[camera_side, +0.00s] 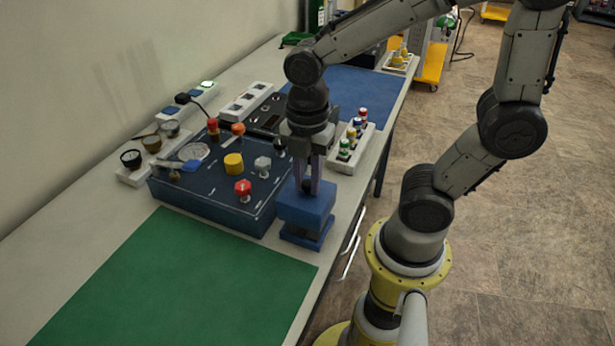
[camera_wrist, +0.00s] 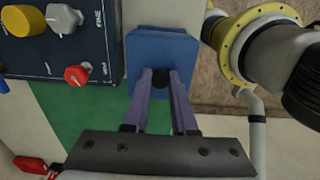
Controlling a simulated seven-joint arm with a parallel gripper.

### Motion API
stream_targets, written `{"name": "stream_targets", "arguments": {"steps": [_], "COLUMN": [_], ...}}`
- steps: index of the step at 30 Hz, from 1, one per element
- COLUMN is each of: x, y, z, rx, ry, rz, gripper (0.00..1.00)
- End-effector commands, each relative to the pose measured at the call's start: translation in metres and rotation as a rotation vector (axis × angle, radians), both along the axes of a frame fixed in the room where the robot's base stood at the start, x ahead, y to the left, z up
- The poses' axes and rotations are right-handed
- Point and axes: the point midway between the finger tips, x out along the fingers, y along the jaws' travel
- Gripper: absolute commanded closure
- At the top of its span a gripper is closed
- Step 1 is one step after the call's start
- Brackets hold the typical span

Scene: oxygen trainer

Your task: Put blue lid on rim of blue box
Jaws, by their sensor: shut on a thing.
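The blue lid (camera_side: 305,207) is a block with a black knob on top, near the right edge of the bench. My gripper (camera_side: 307,188) points down from above, its two purple fingers shut on the knob. In the wrist view, my gripper (camera_wrist: 161,80) holds the knob at the near side of the square blue lid (camera_wrist: 160,50). The blue box (camera_side: 306,239) shows just under the lid as a dark body with a blue lower edge. The lid hides the box's rim, so I cannot tell whether they touch. In the wrist view the lid covers the box.
A dark blue control panel (camera_side: 215,196) with knobs stands close to the left of the lid. A white rack of small bottles (camera_side: 350,147) stands behind. A green mat (camera_side: 175,285) lies clear in front, and a blue mat (camera_side: 345,90) lies farther back.

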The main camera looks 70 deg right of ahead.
Motion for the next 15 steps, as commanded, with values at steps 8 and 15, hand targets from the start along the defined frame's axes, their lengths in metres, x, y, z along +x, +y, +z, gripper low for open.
{"name": "stream_targets", "arguments": {"steps": [8,15], "x": [0.000,0.000], "y": [0.000,0.000], "z": [-0.008,-0.015], "rx": [0.000,0.000], "ry": [0.001,0.002], "rz": [0.000,0.000], "gripper": [1.00,1.00]}}
